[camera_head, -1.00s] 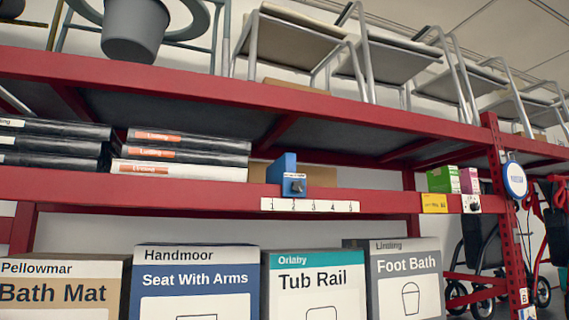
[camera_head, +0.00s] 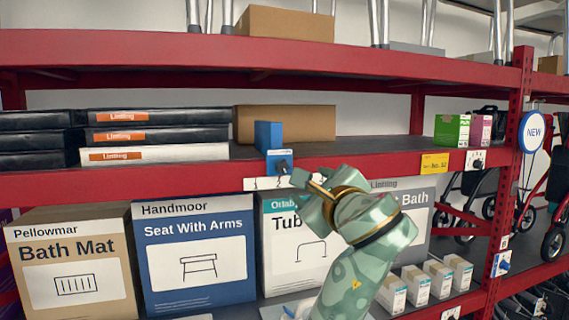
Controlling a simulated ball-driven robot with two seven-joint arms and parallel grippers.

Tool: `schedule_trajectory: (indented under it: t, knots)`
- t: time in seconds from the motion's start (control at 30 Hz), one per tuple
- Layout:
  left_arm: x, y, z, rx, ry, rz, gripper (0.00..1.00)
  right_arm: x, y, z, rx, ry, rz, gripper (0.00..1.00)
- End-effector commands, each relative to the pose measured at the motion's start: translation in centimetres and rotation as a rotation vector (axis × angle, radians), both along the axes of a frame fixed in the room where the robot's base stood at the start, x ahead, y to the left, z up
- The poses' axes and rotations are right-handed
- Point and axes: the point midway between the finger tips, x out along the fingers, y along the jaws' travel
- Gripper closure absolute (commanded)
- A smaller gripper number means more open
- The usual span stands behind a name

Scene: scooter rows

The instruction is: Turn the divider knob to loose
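The blue divider (camera_head: 268,136) stands on the edge of the middle red shelf. Its blue front block carries a small dark knob (camera_head: 283,167), and I cannot read its setting. A white number strip (camera_head: 258,184) lies along the shelf edge below it, partly covered by my gripper. My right gripper (camera_head: 308,188), green with a brass-coloured band, comes up from the bottom and points left, just below and right of the knob. A gap from the knob seems to show, but depth is hard to judge. Its fingers are seen at an angle, so their opening is unclear. My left gripper is not in view.
Flat black and white boxes (camera_head: 155,152) lie left of the divider, with a brown carton (camera_head: 300,125) behind. Large boxes, including Seat With Arms (camera_head: 195,260), fill the shelf below. Green and pink boxes (camera_head: 452,129) and another dark knob (camera_head: 477,163) are at right.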

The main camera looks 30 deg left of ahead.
Motion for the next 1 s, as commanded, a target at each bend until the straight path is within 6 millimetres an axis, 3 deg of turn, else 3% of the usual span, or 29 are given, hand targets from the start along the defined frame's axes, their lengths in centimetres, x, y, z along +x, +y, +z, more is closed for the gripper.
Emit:
schedule_trajectory:
  t: [0.17,0.53,0.7,1.0]
  knots:
    - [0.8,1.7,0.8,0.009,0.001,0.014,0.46,0.4,-0.3,1.0,-0.003,-0.005,0.000,0.64]
    - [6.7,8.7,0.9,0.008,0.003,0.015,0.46,0.6,-0.4,4.7,-0.005,-0.010,-0.003,0.64]
    - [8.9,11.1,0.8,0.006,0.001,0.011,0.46,0.7,-0.4,5.9,-0.004,-0.011,-0.003,0.64]
    - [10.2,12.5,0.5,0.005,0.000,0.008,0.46,0.7,-0.2,6.4,-0.002,-0.011,-0.002,0.64]
